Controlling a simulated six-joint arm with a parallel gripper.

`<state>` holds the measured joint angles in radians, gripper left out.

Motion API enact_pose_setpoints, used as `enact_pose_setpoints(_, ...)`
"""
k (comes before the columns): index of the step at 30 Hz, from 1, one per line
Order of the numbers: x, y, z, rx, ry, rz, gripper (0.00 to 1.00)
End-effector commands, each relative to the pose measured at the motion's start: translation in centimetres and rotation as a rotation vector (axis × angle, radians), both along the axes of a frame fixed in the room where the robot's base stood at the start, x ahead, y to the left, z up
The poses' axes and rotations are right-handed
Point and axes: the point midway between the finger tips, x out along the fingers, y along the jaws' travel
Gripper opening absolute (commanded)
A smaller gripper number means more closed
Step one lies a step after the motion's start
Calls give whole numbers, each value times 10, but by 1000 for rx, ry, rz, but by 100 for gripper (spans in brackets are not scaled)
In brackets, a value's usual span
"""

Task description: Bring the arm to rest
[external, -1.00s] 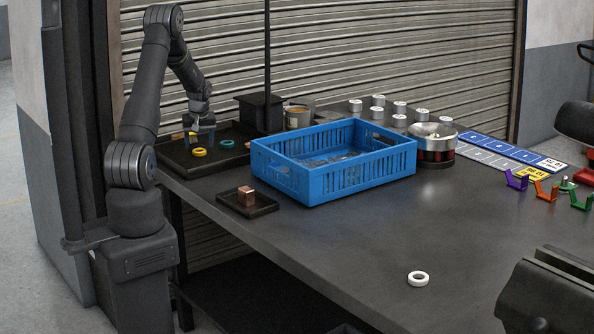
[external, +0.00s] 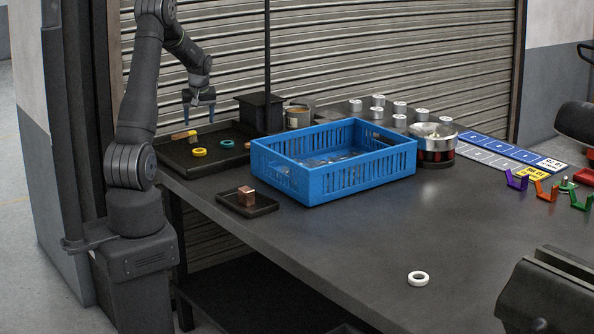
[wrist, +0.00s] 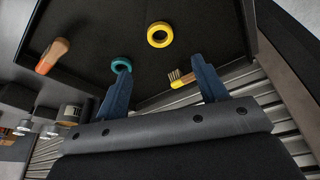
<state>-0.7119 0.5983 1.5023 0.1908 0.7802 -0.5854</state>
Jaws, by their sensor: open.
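My gripper (external: 199,108) is open and empty, raised above the black tray (external: 220,163) at the back left of the bench. Its two blue fingers also show in the wrist view (wrist: 160,92), apart with nothing between them. In the tray lie a yellow ring (external: 199,152), a teal ring (external: 227,144) and a wooden-handled brush (external: 184,134).
A blue crate (external: 360,180) stands right of the tray. A small tray (external: 262,205) with a copper block (external: 246,195) sits in front. A dark post base (external: 262,114) stands close to the gripper's right. A white ring (external: 418,278) lies on the open bench front.

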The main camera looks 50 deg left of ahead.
Motion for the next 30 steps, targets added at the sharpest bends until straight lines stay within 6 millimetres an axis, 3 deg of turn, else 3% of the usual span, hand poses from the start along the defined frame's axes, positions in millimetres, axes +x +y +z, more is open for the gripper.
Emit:
enact_pose_setpoints(5,1,3,-13,-1,3,1,65)
enact_pose_setpoints(24,13,34,-119,-1,1,1,65)
enact_pose_setpoints(30,14,34,-94,2,-2,0,65)
